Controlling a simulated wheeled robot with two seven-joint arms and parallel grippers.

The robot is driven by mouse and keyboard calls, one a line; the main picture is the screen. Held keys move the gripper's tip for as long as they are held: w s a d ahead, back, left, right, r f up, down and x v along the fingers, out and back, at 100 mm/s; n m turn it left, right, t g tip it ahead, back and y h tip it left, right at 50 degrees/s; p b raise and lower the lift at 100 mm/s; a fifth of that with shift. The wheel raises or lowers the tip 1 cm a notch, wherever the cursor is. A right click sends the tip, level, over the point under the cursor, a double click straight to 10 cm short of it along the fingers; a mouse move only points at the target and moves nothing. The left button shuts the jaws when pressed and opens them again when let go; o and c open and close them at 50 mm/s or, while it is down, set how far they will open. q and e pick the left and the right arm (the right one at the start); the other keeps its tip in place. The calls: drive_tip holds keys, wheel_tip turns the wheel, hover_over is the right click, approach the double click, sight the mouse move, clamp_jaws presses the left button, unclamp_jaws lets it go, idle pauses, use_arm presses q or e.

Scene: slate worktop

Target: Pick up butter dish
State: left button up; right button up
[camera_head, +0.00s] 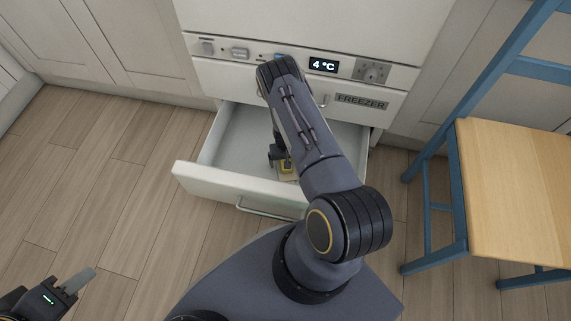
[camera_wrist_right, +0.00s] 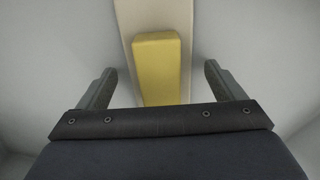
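The butter dish (camera_wrist_right: 150,18) is pale and long, with a yellow block of butter (camera_wrist_right: 158,70) on it. It lies inside the open white drawer (camera_head: 205,182); in the head view only a small part shows, mostly hidden by my right arm. My right gripper (camera_wrist_right: 160,85) points down into the drawer. Its two fingers are spread apart, one on each side of the butter, with a gap on both sides. My left gripper (camera_head: 77,281) is at the lower left of the head view, over the floor, with one pale finger showing and nothing visible in it.
A blue chair with a wooden seat (camera_head: 515,185) stands at the right. The floor at the left is clear.

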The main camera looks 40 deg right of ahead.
drive_tip(key=c, duration=1.2)
drive_tip(key=shift+r, duration=0.15)
drive_tip(key=shift+c, duration=0.6)
